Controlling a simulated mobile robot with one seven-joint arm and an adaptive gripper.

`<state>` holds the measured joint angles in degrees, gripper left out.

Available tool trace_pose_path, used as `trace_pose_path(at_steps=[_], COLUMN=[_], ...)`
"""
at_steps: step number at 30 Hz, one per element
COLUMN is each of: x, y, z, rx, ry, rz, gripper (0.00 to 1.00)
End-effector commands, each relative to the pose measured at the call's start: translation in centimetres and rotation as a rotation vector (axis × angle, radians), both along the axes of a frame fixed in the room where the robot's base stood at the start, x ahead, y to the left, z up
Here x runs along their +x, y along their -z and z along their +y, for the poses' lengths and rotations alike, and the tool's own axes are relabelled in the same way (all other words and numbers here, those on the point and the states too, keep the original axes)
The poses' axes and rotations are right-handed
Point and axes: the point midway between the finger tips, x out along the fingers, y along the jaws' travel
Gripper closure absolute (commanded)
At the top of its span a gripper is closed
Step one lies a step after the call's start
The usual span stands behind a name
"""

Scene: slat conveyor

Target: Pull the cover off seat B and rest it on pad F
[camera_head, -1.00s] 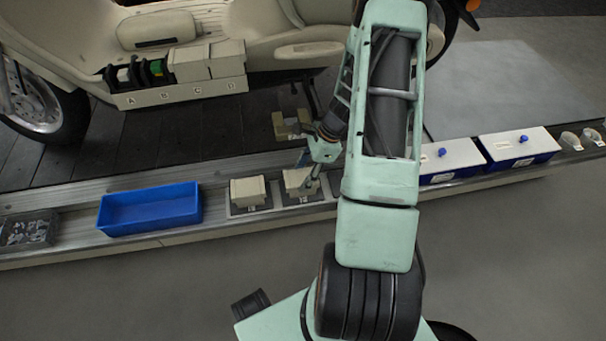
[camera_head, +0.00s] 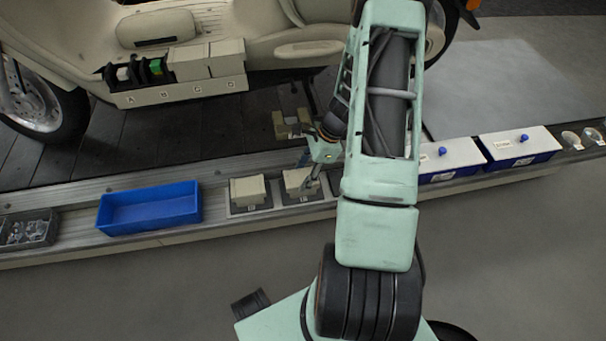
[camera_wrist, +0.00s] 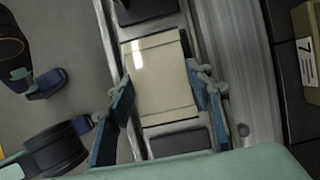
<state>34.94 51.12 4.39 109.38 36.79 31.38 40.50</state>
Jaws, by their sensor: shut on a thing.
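On the scooter's labelled strip (camera_head: 180,92), the seats above A and B are uncovered: dark sockets with a white part (camera_head: 123,74) and a green part (camera_head: 155,67). Beige covers sit over C (camera_head: 187,63) and D (camera_head: 227,58). My gripper (camera_head: 307,182) is shut on a beige cover (camera_head: 297,178) at a dark pad on the conveyor; the pad's letter is too small to read. In the wrist view the fingers grip both sides of this cover (camera_wrist: 158,75), which lies flat over the dark pad (camera_wrist: 180,141), seemingly resting on it.
Another beige cover (camera_head: 248,190) sits on the pad to the left. A blue bin (camera_head: 150,222) and a grey parts box (camera_head: 27,240) stand further left. White-lidded blue boxes (camera_head: 450,157) are to the right. A beige block (camera_head: 291,123) stands behind the conveyor.

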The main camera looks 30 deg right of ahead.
Motion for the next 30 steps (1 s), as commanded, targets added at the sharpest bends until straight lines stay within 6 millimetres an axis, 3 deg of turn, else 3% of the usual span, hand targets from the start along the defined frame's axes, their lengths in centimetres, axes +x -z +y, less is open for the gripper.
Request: trace_pose_path(at_steps=[7,8,13,23,30], x=[0.0,0.0,0.0,0.0,-0.2], y=[0.0,0.0,0.0,-0.2,-3.2], z=[0.0,0.0,0.0,-0.1,-1.3], rx=[0.000,0.000,0.000,-0.001,-0.004], ry=[-0.001,-0.001,-0.001,-0.001,0.000], rz=[0.000,0.000,0.000,-0.001,-0.003], gripper=[0.82,0.52,0.33,0.33,0.33])
